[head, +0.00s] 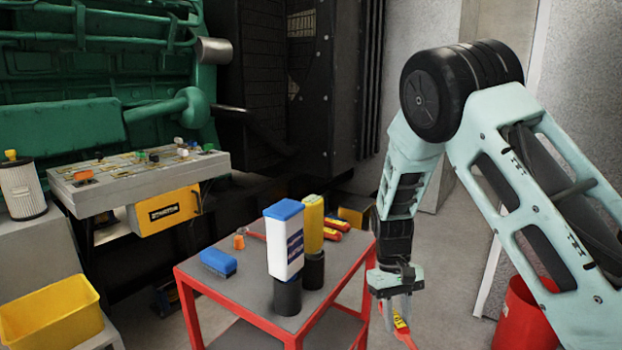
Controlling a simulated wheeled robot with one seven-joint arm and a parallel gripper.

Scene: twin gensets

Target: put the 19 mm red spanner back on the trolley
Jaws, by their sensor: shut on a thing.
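My gripper (396,312) hangs just right of the trolley's right edge, pointing down. It is shut on a red spanner with a yellow band (402,331), which hangs below the fingers and runs out of the bottom of the picture. Its size marking is too small to read. The trolley (240,297) has a red frame, a grey top and a lower shelf. Red-and-yellow tools (335,225) lie at the far right of its top, partly hidden behind the bottles.
On the trolley stand a white bottle with a blue cap (285,242) and a yellow bottle (313,226), beside a blue brush (218,262) and a small orange item (240,240). A red bin (525,317) stands at right. A yellow bin (50,312) sits at left. The trolley's front top is clear.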

